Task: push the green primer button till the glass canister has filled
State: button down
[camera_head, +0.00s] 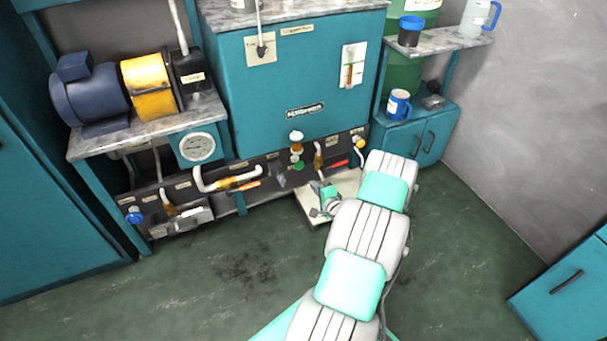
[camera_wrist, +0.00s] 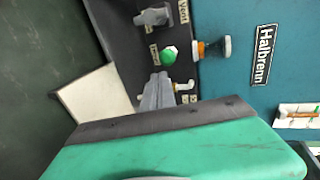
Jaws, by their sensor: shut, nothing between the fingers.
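The green primer button (camera_head: 298,165) is on the dark lower panel of the teal cabinet. It also shows clearly in the wrist view (camera_wrist: 169,55). Directly above it is a small fitting (camera_head: 296,148) with an amber part and a pale cap, which also shows in the wrist view (camera_wrist: 212,48). It may be the glass canister; its fill level is too small to tell. My gripper (camera_head: 318,187) is shut and empty, in front of the panel, low and right of the button. In the wrist view its grey fingers (camera_wrist: 160,76) point towards the button, with a gap visible between them.
A white tray (camera_head: 306,207) lies low beneath my gripper. Pipes with an orange handle (camera_head: 247,186), a red handle (camera_head: 339,164) and a blue knob (camera_head: 134,216) line the panel. A motor (camera_head: 90,95) stands on the left bench. The floor at left is clear.

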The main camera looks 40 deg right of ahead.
aim_at(300, 168)
jog(key=b+x, duration=0.1)
jog(key=x, duration=0.2)
jog(key=b+x, duration=0.1)
jog(key=x, duration=0.2)
jog(key=b+x, duration=0.1)
jog(key=x, duration=0.3)
jog(key=shift+r, duration=0.35)
jog(key=shift+w+d+r, duration=0.1)
jog(key=shift+w+d, duration=0.05)
jog(key=shift+w, duration=0.25)
jog(key=shift+b, duration=0.3)
